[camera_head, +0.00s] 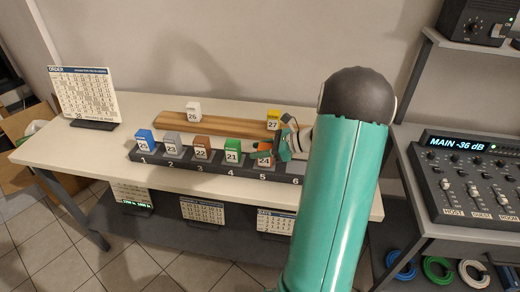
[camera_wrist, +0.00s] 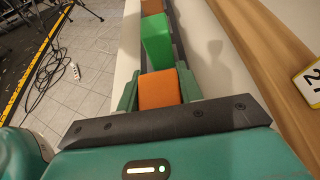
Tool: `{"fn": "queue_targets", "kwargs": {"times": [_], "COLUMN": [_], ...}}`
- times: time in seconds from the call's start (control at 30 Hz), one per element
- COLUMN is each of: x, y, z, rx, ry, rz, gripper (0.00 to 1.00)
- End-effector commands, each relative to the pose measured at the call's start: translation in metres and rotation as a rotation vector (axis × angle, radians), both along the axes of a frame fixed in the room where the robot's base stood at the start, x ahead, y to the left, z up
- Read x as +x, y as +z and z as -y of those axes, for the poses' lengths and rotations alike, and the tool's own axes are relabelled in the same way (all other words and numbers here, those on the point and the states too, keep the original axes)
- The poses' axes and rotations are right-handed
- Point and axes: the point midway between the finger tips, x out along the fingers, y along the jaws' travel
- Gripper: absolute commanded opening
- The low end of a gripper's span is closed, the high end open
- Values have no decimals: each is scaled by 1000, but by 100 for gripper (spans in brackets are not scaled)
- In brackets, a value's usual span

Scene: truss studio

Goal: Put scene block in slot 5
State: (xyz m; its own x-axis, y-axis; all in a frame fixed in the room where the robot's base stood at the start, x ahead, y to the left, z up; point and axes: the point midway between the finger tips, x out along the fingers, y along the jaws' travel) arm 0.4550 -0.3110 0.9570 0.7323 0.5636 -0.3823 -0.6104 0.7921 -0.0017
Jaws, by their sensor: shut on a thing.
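The orange block (camera_head: 265,161), numbered 24, is at slot 5 of the dark slot rack (camera_head: 205,169). My gripper (camera_head: 273,152) is shut on it from above. In the wrist view, the orange block (camera_wrist: 159,91) sits between the two green fingers of my gripper (camera_wrist: 158,88). I cannot tell whether its bottom rests fully in the slot. Slots 1 to 4 hold a blue block (camera_head: 144,141), a grey block (camera_head: 172,144), a brown block (camera_head: 202,147) and a green block (camera_head: 233,150). Slot 6 looks empty, though my arm hides part of it.
A wooden board (camera_head: 225,120) behind the rack carries a white block (camera_head: 193,112) numbered 26 and a yellow block (camera_head: 273,118) numbered 27. An order board (camera_head: 86,96) stands at the table's left end. A mixer (camera_head: 475,180) is on the right desk.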

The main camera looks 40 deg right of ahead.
Motion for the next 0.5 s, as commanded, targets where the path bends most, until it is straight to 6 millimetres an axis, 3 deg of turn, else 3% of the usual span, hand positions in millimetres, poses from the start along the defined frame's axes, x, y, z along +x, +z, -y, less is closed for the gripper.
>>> {"fn": "queue_targets", "kwargs": {"times": [0.07,0.1,0.17,0.5], "x": [0,0,0,0], "y": [-3,-2,-2,0], "z": [0,0,0,0], "rx": [1,0,0,0], "ry": [1,0,0,0], "rz": [-1,0,0,0], "gripper": [12,44,56,58]}}
